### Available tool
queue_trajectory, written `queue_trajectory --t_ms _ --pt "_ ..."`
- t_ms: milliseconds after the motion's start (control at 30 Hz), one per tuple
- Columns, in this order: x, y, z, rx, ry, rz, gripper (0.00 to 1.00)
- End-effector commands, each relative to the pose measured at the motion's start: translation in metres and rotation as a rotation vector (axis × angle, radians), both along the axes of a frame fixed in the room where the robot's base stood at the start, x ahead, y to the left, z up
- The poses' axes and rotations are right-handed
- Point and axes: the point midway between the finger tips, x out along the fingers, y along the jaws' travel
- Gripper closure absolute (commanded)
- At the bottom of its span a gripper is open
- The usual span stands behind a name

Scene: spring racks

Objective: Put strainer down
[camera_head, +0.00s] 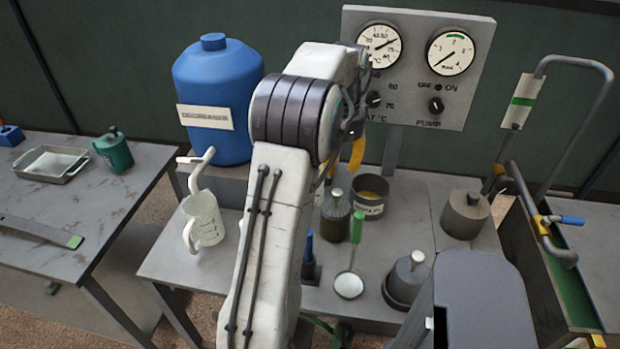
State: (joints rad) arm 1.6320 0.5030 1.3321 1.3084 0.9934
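The strainer (348,285) has a pale round bowl, a thin stem and a green grip. It is at the front middle of the grey centre table (200,255), with its grip pointing toward the back. I cannot tell whether its grip rests on the table or is raised. My arm reaches up and over the table, just left of the strainer. Whether anything is held does not show.
A dark jar (335,217) and a labelled pot (370,200) stand behind the strainer. A grey lidded canister (405,280) is close on its right, a blue-topped tool (310,262) on its left. A white jug (204,220) and blue tank (218,90) stand left.

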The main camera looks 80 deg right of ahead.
Motion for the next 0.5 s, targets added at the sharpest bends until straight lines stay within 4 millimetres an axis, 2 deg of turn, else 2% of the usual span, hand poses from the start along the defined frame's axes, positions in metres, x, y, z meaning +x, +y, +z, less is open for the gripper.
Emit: queue_trajectory --t_ms 367,467,500 --pt "0.002 0.001 0.005 -0.002 0.000 0.008 0.67" --pt "0.018 0.005 0.009 -0.009 0.000 0.058 0.67" --pt "0.029 0.008 0.012 -0.015 0.000 0.099 0.67"
